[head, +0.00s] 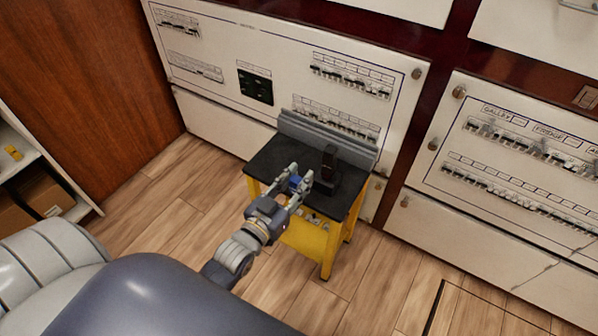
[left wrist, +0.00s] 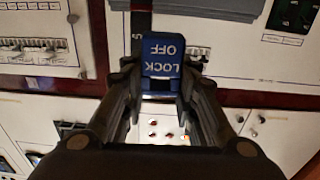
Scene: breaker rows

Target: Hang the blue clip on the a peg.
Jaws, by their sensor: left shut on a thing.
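The blue clip (head: 295,182) is between the fingers of my left gripper (head: 299,178), above the front part of a black-topped table. In the left wrist view the blue clip (left wrist: 163,57) shows white "LOCK OFF" lettering, upside down, and the left gripper's fingertips (left wrist: 161,75) are shut on its sides. A dark upright block (head: 330,166) stands on the table just beyond and right of the gripper, apart from the clip. I cannot make out a letter marking the a peg. My right gripper is not in view.
The table (head: 268,162) has a black top, a grey raised back edge (head: 325,138) and a yellow body (head: 305,240). White breaker panels (head: 222,75) stand behind it and to the right. A shelf (head: 20,165) is at far left. The wooden floor around is clear.

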